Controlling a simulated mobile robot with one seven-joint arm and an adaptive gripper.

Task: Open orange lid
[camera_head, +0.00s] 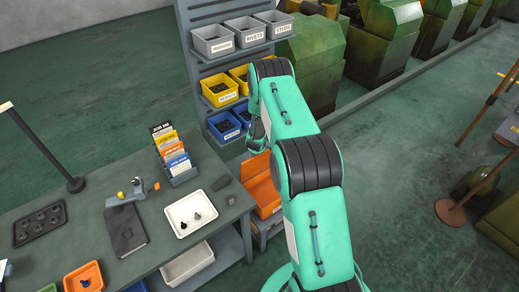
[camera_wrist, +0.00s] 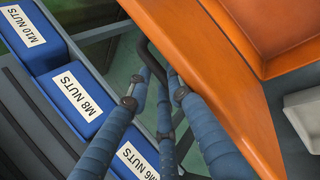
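The orange lid (camera_head: 262,192) is low beside the end of the workbench, partly behind my arm in the head view. In the wrist view, the orange panel (camera_wrist: 225,80) fills the upper right, with a raised rim. A dark curved bar, seemingly a handle (camera_wrist: 147,52), runs at its left edge. My gripper (camera_wrist: 158,80) has its blue-grey fingers pointing at this bar, with the tips close around or beside it. I cannot tell if they touch or grip it. In the head view my gripper is mostly hidden behind my arm.
Blue nut bins (camera_wrist: 78,95) are close on the left in the wrist view. The grey shelf rack (camera_head: 190,55) holds grey, yellow and blue bins. The workbench (camera_head: 90,190) carries a white tray (camera_head: 190,222) and a card holder (camera_head: 180,172). Open floor (camera_head: 400,140) is on the right.

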